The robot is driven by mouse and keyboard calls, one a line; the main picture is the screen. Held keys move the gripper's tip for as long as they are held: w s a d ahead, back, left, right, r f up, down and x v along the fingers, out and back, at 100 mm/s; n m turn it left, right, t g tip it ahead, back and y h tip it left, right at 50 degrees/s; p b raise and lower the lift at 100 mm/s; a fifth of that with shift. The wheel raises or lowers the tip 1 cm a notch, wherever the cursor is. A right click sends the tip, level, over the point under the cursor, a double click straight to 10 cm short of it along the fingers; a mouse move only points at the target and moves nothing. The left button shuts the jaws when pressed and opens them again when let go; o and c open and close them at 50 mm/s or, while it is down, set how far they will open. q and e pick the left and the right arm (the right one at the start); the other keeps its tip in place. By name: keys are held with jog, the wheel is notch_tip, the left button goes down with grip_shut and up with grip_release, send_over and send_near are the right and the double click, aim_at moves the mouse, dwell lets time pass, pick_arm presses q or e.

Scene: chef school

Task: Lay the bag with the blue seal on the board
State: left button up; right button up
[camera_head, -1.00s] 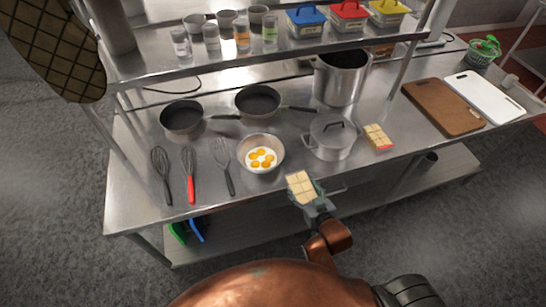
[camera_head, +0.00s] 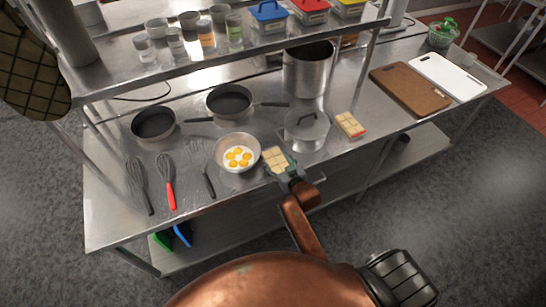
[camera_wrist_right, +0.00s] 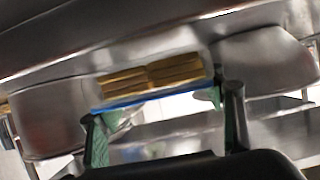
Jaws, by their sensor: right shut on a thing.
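My right gripper (camera_head: 288,178) is shut on a clear bag of tan blocks (camera_head: 276,160), held at the front edge of the steel table beside the bowl of eggs. In the right wrist view the bag (camera_wrist_right: 155,75) sits between the two fingers, with a blue seal strip (camera_wrist_right: 150,103) along its near edge. My left gripper is not in view.
Pans, whisks and a tall pot (camera_head: 307,72) occupy the table. A shelf (camera_head: 220,52) with jars and tubs overhangs the back. The brown board's top is bare.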

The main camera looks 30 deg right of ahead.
aim_at(274, 155)
jog(key=w, duration=0.4)
jog(key=shift+f, duration=0.7)
jog(key=shift+s, duration=0.15)
jog(key=shift+f, duration=0.2)
jog(key=o, duration=1.2)
